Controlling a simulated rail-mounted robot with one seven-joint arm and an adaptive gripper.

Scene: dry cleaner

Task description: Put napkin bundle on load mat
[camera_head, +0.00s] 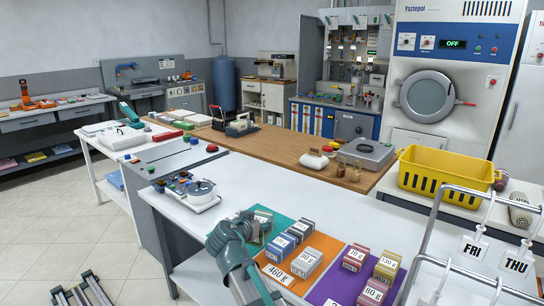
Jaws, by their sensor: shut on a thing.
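My grey and teal arm comes up from the bottom edge, and its end, my gripper (246,224), is over the left of the front table. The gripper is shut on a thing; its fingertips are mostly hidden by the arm. A small grey block (264,215) shows right beside it on or above the teal mat (284,224); I cannot tell whether they touch. Similar labelled blocks sit on the orange mat (322,272) and the purple mat (332,291). A 460 g label (277,274) lies on the orange mat. I cannot pick out for sure which is the napkin bundle or load mat.
A white device with a round dish (201,191) stands left of the mats. A yellow basket (449,178) stands at the right. A metal rack with FRI and THU tags (473,247) fills the right front. The white table (270,185) is bare behind the mats.

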